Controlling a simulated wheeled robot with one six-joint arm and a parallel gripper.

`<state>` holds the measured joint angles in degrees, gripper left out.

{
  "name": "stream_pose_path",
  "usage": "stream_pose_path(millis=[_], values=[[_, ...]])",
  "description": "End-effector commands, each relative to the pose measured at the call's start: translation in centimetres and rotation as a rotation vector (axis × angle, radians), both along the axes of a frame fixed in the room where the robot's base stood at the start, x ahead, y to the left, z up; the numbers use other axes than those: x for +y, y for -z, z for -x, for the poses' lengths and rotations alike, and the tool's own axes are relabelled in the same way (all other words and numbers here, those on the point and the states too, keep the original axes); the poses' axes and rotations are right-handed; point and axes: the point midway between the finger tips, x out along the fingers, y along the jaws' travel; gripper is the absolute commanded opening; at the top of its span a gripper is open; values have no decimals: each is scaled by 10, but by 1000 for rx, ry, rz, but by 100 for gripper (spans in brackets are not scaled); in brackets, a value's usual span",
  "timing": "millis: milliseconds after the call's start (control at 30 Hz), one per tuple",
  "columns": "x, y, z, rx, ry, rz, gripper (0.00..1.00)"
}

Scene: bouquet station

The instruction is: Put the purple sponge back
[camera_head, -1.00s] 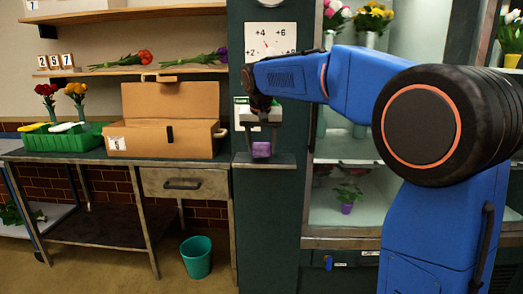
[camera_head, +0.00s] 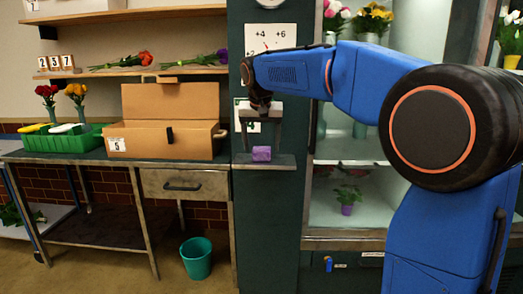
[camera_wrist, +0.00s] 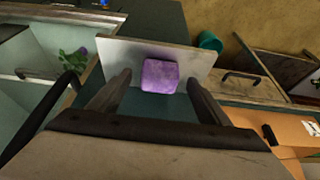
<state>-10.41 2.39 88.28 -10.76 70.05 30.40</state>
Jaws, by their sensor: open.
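The purple sponge (camera_head: 262,153) rests on a small grey shelf (camera_head: 236,160) fixed to the dark green pillar. My gripper (camera_head: 262,138) is just above it, pointing down, open and empty. In the wrist view, the sponge (camera_wrist: 159,75) lies flat on the pale shelf (camera_wrist: 119,50), between and beyond my two spread fingers (camera_wrist: 158,86), with a gap on each side.
A cardboard box (camera_head: 170,142) and a green crate (camera_head: 62,143) stand on the workbench at left. A teal bin (camera_head: 196,257) is on the floor.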

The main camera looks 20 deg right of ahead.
Motion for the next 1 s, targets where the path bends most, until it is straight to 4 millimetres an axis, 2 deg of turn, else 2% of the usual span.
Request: stream_pose_path(millis=[100, 300, 500, 867, 1000], values=[[3, -23, 8, -2, -1, -1, 71], [7, -56, 21, -1, -1, 0, 71], [9, -75, 29, -1, 0, -1, 71], [8, -79, 35, 1, -3, 0, 71], [-2, -71, 60, 2, -25, 0, 71]])
